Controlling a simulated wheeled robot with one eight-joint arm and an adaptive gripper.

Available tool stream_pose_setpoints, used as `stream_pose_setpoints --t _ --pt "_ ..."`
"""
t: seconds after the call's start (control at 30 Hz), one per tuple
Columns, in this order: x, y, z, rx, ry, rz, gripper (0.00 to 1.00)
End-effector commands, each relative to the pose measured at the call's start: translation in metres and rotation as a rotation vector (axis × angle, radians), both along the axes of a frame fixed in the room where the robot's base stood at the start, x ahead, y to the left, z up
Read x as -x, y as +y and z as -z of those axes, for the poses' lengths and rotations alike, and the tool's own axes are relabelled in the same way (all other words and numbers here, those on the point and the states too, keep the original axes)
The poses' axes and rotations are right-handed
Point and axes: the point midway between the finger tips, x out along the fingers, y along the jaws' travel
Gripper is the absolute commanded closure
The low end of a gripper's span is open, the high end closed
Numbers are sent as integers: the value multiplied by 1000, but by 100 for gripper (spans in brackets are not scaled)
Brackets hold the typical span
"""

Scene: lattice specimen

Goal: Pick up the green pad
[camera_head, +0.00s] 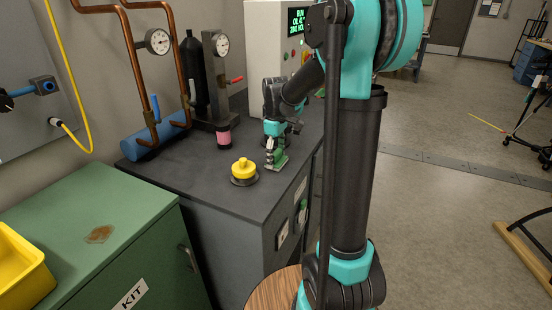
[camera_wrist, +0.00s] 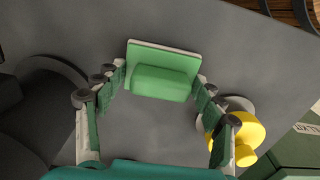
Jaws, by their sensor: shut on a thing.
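The green pad (camera_wrist: 162,82) is a small light-green block on a flat, pale-edged plate. In the wrist view it sits between the fingertips of my gripper (camera_wrist: 161,76), with a finger at each side edge. My gripper is shut on it. In the head view my gripper (camera_head: 274,153) is over the dark bench top near its right edge, with the green pad (camera_head: 281,160) at its fingertips. I cannot tell whether the pad touches the bench.
A yellow knob on a dark round base (camera_head: 244,172) stands close by on the dark bench (camera_head: 205,178). A green cabinet (camera_head: 90,225) with a yellow bin (camera_head: 20,265) is at left.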

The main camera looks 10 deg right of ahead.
Motion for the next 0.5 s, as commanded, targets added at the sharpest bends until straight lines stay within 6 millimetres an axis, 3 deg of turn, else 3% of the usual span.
stream_pose_setpoints --t 0.27,0.5 --pt "0 0 -35 0 0 0 59" --pt "0 0 -103 0 0 0 59"
